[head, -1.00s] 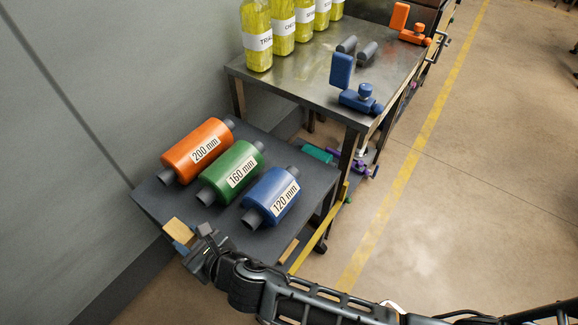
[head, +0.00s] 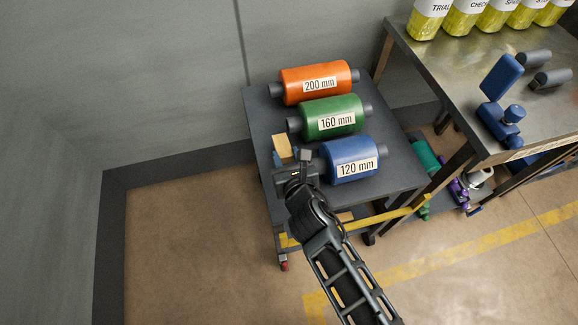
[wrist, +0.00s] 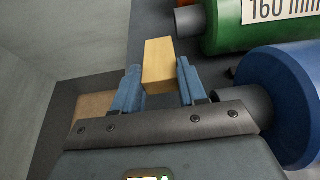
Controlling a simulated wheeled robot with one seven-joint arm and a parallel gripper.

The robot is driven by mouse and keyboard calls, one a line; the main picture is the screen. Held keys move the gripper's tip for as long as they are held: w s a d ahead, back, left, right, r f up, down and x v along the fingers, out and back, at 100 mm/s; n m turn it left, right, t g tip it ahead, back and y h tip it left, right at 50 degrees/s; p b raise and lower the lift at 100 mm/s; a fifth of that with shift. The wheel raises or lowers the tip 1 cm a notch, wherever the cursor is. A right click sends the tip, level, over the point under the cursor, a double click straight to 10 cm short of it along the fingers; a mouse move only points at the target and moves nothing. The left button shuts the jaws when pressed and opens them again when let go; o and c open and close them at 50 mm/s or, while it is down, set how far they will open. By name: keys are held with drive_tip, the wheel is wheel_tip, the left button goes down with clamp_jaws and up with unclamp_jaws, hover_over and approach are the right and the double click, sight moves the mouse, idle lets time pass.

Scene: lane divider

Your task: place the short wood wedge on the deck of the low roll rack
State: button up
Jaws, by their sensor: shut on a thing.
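The short wood wedge (head: 282,148) is a small, pale yellow-brown block. My gripper (head: 294,167) is shut on it. In the wrist view the wedge (wrist: 160,66) stands out between the two blue fingers (wrist: 159,86). The low roll rack has a dark grey deck (head: 398,170) bearing an orange 200 mm roll (head: 316,84), a green 160 mm roll (head: 331,117) and a blue 120 mm roll (head: 350,159). The wedge appears over the deck's left part, left of the green and blue rolls. I cannot tell whether it touches the deck.
The blue roll's grey shaft end lies close to the right of my gripper. A grey wall (head: 180,80) rises behind and left of the rack. A metal table (head: 440,55) with yellow bottles and blue fixtures stands to the right. Floor at left (head: 190,240) is clear.

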drive_tip(key=shift+f+b, duration=1.15)
drive_tip(key=shift+f, duration=0.8)
drive_tip(key=o, duration=1.1)
drive_tip(key=shift+f, duration=0.1)
drive_tip(key=shift+r, duration=0.3)
drive_tip(key=p+v, duration=0.2)
drive_tip(key=v, duration=1)
drive_tip(key=shift+f, duration=0.15)
